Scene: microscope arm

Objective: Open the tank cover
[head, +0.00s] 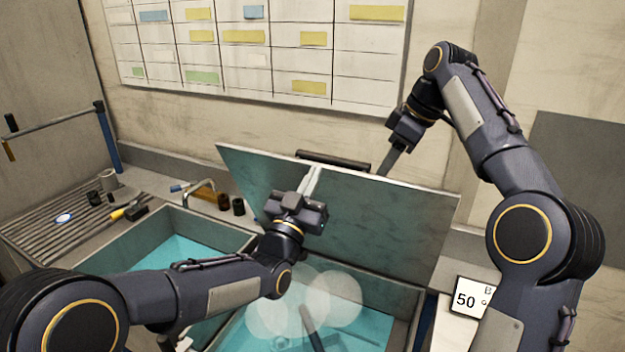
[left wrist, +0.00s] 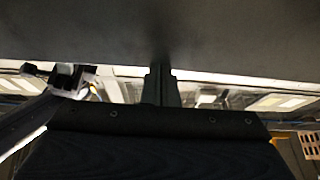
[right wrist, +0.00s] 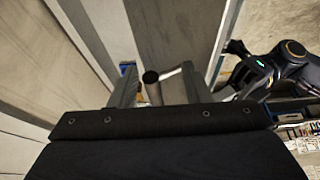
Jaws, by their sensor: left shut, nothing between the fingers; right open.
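The tank cover (head: 390,225) is a grey-green panel, tilted up steeply at the back of the tank (head: 402,330), with its underside facing me. A dark bar handle (head: 333,158) shows at its top edge. My left gripper (head: 310,186) is in front of the underside, fingers pointing at it; whether they touch is unclear. In the left wrist view its fingers (left wrist: 162,85) are together and empty under a dark surface. My right gripper (head: 388,165) is at the cover's top edge, right of the handle. In the right wrist view its fingers (right wrist: 157,88) are apart.
Teal liquid (head: 350,318) with pale round shapes fills the open tank. Another basin (head: 165,255) lies to its left. A slatted drain area (head: 60,222) holds small items. A chart board (head: 260,50) hangs behind.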

